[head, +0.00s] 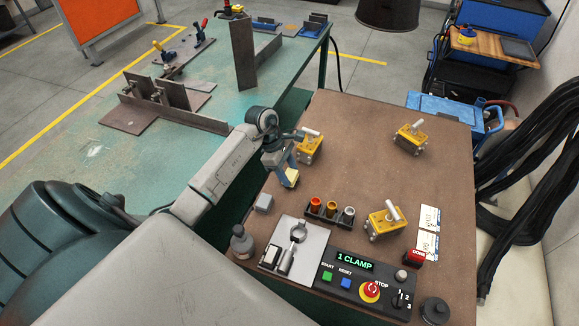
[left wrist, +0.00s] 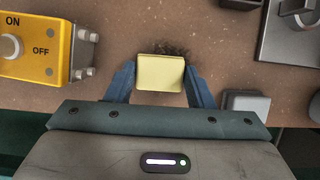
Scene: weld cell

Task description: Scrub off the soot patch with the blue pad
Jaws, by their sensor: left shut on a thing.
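My left gripper (head: 286,176) is low over the brown bench top (head: 350,130). It is shut on a pale yellow pad (left wrist: 160,73), which sits between the two blue-grey fingers in the left wrist view. The pad also shows in the head view (head: 291,178). No blue face of it can be made out. A dark soot patch (left wrist: 172,50) shows just beyond the pad's far edge in the left wrist view; the pad may cover part of it. Whether the pad touches the bench cannot be told. My right gripper is not in view.
A yellow switch block (head: 311,150) stands close behind the gripper; two others (head: 410,140) (head: 384,220) stand to the right. A grey block (head: 264,203), a bottle (head: 242,242), a nozzle rack (head: 331,212) and a control panel (head: 350,283) lie nearer. The bench's middle is clear.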

